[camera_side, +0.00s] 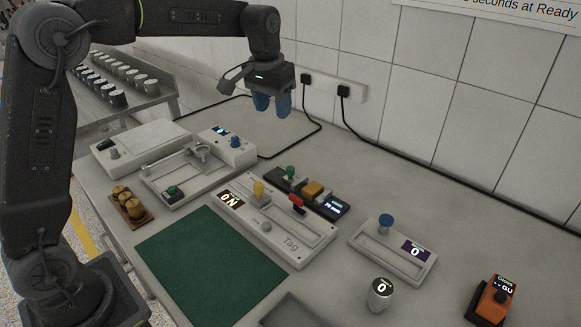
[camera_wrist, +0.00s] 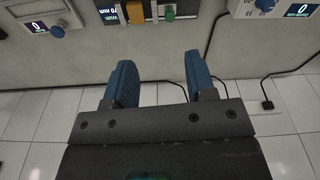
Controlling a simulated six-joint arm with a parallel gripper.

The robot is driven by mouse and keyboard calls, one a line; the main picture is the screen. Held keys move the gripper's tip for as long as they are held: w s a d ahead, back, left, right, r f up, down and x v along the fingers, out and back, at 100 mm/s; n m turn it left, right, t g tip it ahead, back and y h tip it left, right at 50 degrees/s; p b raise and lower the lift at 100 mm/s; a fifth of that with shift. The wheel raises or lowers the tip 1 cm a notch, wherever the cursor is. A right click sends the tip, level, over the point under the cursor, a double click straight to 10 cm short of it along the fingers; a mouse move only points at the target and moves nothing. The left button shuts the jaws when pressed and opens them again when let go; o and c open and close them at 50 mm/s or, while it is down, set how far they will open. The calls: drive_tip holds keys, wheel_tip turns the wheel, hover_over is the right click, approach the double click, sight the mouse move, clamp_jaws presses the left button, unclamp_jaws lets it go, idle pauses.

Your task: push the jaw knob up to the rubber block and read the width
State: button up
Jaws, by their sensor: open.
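A dark gauge strip lies behind the long grey tray in the side view. It has a green knob (camera_side: 290,172), which I take as the jaw knob, an amber block (camera_side: 313,190), which I take as the rubber block, and a lit display (camera_side: 334,208). The knob and block stand a short distance apart. In the wrist view the green knob (camera_wrist: 169,14), amber block (camera_wrist: 136,13) and display (camera_wrist: 112,17) show at the top edge; the display appears to read 70 mm. My gripper (camera_side: 272,104) is open and empty, raised behind the gauge near the wall; its blue fingers (camera_wrist: 158,68) are spread.
A long tray (camera_side: 290,250) with a yellow knob and red lever stands in front of the gauge. A fixture with a blue knob (camera_side: 386,222) is to the right. Black cables and wall sockets (camera_side: 335,88) are behind. A green mat (camera_side: 210,262) is clear.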

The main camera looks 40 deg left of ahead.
drive_tip(key=g, duration=0.1)
hover_over(291, 168)
wheel_tip(291, 168, down, 8)
wheel_tip(291, 168, down, 14)
drive_tip(key=shift+a+r, duration=0.1)
drive_tip(key=shift+a, duration=0.05)
clamp_jaws()
idle(0.4)
